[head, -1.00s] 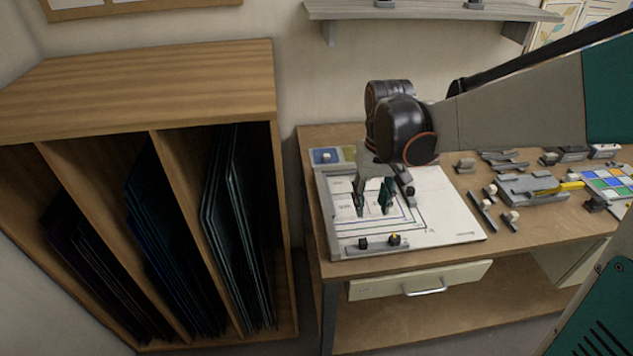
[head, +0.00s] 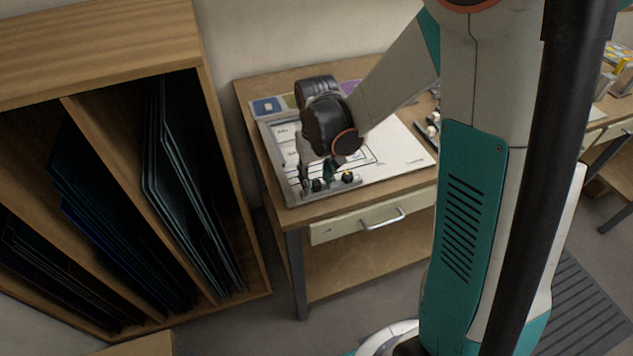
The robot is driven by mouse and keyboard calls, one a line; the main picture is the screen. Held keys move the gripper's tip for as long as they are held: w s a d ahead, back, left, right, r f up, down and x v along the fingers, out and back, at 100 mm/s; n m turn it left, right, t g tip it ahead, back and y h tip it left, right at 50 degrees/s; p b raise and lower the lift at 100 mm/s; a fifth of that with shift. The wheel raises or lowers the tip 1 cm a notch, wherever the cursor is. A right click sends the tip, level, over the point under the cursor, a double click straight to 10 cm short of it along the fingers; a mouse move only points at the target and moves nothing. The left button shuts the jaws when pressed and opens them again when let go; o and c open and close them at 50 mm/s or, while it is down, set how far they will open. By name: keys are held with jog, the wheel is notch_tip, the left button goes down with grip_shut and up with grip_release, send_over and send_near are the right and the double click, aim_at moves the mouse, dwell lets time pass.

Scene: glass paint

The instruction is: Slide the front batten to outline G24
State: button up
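The front batten (head: 338,187) is a grey bar with small knobs, one of them yellow-topped, along the near edge of the white layout board (head: 395,168). My gripper (head: 318,174) points down over the board's near left part, at the left half of the batten. Its dark fingers look apart, with a gap between them. Whether they touch the batten is too small to tell. Outlines are drawn on the board, but I cannot read a G24 label. My wrist hides part of the board.
The board lies on a wooden bench (head: 262,88) with a drawer (head: 345,228). A wooden rack (head: 100,45) of dark glass sheets stands left of it. A blue tile (head: 266,106) lies at the back left. My arm column blocks the right side.

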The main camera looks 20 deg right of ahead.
jog(key=shift+f, duration=0.3)
grip_shut()
jog(key=w, duration=0.6)
jog(key=shift+w+b, duration=0.3)
jog(key=shift+w, duration=0.05)
jog(key=shift+s, duration=0.1)
grip_release()
